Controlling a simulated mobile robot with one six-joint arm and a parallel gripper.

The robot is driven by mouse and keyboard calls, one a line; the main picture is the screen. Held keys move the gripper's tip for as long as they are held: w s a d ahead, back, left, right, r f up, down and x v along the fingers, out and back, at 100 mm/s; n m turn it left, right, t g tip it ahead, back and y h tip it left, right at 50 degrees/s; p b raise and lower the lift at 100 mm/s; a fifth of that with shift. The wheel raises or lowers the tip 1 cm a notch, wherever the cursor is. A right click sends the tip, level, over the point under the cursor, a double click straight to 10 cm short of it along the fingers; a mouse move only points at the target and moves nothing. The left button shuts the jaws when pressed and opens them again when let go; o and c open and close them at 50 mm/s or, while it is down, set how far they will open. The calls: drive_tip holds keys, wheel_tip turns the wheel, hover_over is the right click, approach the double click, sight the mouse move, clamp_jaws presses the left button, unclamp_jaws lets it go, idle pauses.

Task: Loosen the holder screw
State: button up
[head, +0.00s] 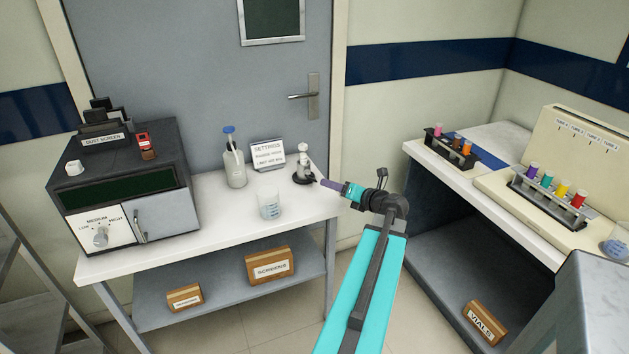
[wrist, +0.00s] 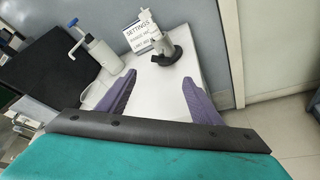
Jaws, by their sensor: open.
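A small holder (head: 304,165) with a pale upright body and a dark round base stands at the right end of the white table. In the wrist view the holder (wrist: 160,40) stands ahead of my gripper, roughly between the lines of its fingers. Its screw is too small to pick out for sure in either view. My gripper (head: 319,181) is just right of the holder, at the table's right edge. In the wrist view the two purple fingers of my gripper (wrist: 160,77) are spread apart with nothing between them, short of the holder.
A settings sign (head: 268,154), a blue-topped bottle (head: 235,165) and a clear beaker (head: 269,205) stand left of the holder. A dark instrument box (head: 125,180) fills the table's left end. A second bench (head: 440,172) with vial racks is at right. Bare tabletop lies in front of the holder.

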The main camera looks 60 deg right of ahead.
sight(313, 179)
drive_tip(key=shift+d, duration=0.1)
drive_tip(key=shift+x, duration=0.9)
drive_tip(key=p+x, duration=0.1)
drive_tip(key=x, duration=1.1)
drive_tip(key=shift+s, duration=0.1)
drive_tip(key=shift+c, duration=0.4)
drive_tip(key=c, duration=1)
